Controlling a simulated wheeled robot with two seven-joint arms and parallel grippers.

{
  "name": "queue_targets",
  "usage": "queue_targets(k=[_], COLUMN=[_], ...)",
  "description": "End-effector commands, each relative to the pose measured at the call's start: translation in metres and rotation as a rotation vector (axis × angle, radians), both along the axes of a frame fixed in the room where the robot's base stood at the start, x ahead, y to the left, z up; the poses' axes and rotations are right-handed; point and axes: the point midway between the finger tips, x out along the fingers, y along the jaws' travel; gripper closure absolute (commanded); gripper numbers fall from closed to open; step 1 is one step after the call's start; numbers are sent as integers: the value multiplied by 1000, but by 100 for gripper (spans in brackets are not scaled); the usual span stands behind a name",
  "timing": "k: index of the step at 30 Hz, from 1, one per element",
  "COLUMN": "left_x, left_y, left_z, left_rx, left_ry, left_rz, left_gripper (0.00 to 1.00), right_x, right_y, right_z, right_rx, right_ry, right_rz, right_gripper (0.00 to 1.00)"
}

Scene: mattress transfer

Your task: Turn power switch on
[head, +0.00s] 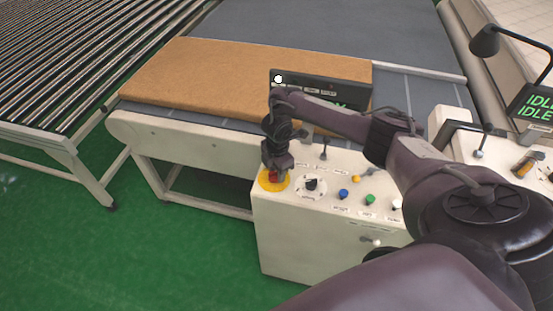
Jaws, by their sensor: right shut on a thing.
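A white control box (283,239) stands in front of the conveyor. On its top left corner a red knob (273,178) sits on a round yellow plate (264,183). My right gripper (274,172) points down over this plate and is shut on the red knob; the fingers hide much of it. Right of it is a black rotary knob (311,184) on a pale round dial. I cannot read the labels, so I cannot tell which one is marked as power. My left gripper is not in view.
Blue (343,194), green (370,199) and yellow (356,179) buttons and a small lever (323,151) share the box top. A brown mattress (200,75) lies on the conveyor (180,134) behind. A dark display panel (350,95) stands behind my arm. An IDLE screen (535,105) is at right.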

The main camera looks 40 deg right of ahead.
Motion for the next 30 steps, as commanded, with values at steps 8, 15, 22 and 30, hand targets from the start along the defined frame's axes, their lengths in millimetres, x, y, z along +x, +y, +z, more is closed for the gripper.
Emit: queue_targets(k=[8, 15, 22, 30], left_x=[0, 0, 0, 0], left_y=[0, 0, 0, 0], left_z=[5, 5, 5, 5], left_rx=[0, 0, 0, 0], left_ry=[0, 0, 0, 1], left_rz=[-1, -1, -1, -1], left_gripper=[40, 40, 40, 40], right_x=[2, 2, 2, 0], right_y=[-1, -1, -1, 0], right_z=[3, 2, 2, 1], right_rx=[-2, -2, -1, -1], right_ry=[-6, -7, -7, -3], right_rz=[-66, -74, -73, -71], right_gripper=[89, 89, 62, 45])
